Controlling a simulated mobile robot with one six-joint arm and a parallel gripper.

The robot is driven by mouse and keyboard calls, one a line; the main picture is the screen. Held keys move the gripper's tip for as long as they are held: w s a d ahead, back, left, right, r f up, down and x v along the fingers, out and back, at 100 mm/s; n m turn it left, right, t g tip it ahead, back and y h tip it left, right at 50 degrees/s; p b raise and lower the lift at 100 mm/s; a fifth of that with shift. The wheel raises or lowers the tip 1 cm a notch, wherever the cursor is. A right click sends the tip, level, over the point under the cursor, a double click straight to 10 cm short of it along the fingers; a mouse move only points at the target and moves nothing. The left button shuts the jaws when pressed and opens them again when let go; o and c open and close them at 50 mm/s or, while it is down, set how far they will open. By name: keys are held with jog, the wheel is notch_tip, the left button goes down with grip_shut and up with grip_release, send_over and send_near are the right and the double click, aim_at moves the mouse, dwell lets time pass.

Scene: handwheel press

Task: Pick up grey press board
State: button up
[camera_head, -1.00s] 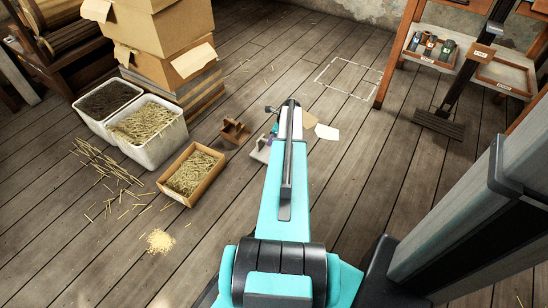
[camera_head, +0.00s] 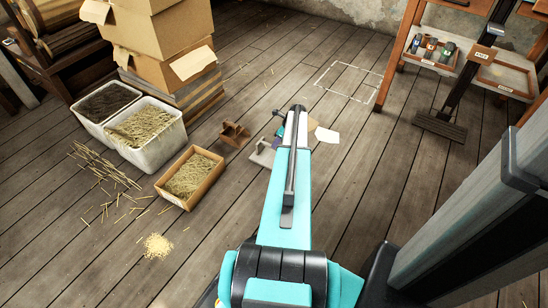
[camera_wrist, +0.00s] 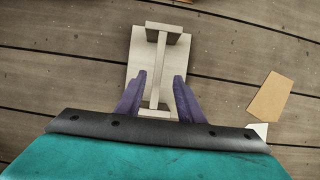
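The grey press board (camera_wrist: 139,55) lies flat on the floor, a pale plate with a raised H-shaped handle (camera_wrist: 162,36) on top. In the head view the board (camera_head: 262,154) shows only in part, left of my arm, which hides the rest. In the wrist view my gripper (camera_wrist: 160,76) is over the board. Its two purple fingers are open, one on each side of the handle's long bar, with a visible gap on both sides. The near end of the board is hidden behind my gripper body.
A small brown wooden piece (camera_head: 234,135) lies left of the board. A tan card (camera_wrist: 269,98) and a white card (camera_wrist: 260,130) lie to the right. A wooden tray of straw (camera_head: 192,178), white bins (camera_head: 158,150) and stacked cartons (camera_head: 165,40) stand left. Floor in front is mostly clear.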

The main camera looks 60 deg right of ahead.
jog(key=b, duration=0.1)
send_near(271, 156)
jog(key=shift+w+d, duration=0.2)
jog(key=shift+w, duration=0.6)
jog(key=shift+f, duration=0.15)
jog(key=shift+a+b+x, duration=0.15)
jog(key=shift+b+x, duration=0.7)
jog(key=shift+x, duration=0.4)
jog(key=shift+a+b+x, duration=0.1)
jog(key=shift+b+x, duration=0.7)
jog(key=shift+x, duration=0.5)
jog(key=shift+w, duration=0.15)
jog(key=shift+f+p, duration=0.1)
jog(key=shift+p, duration=0.35)
grip_shut()
